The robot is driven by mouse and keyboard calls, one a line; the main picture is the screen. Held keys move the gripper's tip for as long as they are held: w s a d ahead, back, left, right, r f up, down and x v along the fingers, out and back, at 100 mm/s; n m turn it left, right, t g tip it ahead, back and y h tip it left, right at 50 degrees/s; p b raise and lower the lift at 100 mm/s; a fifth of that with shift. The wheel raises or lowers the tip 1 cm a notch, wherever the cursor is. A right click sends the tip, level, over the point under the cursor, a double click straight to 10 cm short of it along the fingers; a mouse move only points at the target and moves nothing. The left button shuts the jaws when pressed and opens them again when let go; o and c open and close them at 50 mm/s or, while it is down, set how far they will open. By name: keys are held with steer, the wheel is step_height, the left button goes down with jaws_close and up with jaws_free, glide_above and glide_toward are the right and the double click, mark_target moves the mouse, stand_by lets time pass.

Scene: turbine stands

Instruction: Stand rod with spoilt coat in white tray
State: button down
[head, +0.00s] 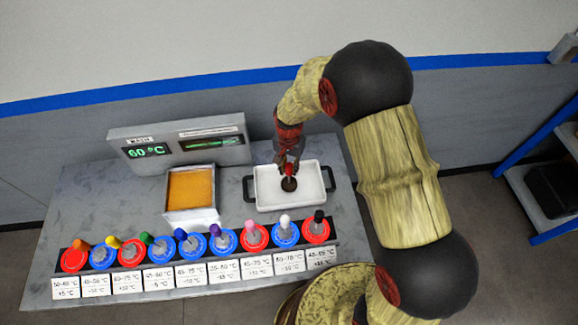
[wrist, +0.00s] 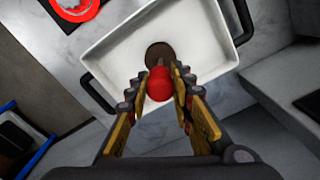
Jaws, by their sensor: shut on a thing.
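The rod has a red knob (wrist: 159,84) on top and a dark round end (wrist: 159,54) below it. My gripper (wrist: 157,88) is shut on the rod, one finger on each side of the red knob. In the head view my gripper (head: 289,164) points down over the white tray (head: 262,198), and the dark end lies against the tray's floor in the picture. The rod looks roughly upright; whether its end touches the floor I cannot tell. The tray's rim and dark handles also show in the wrist view (wrist: 112,60). The rod's coat cannot be made out.
A row of red and blue round stands (head: 223,243) with coloured knobs and temperature labels runs along the table's front. An orange-filled container (head: 190,190) is left of the tray. A panel (head: 180,139) reading 60 °C stands behind. The tray is otherwise empty.

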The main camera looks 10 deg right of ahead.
steer(key=shift+f, duration=0.3)
stand_by(0.4)
steer(key=c, duration=1.5)
jaws_free()
steer(key=shift+o, duration=0.9)
steer(key=shift+r+p, duration=1.95)
steer(key=shift+r, duration=1.6)
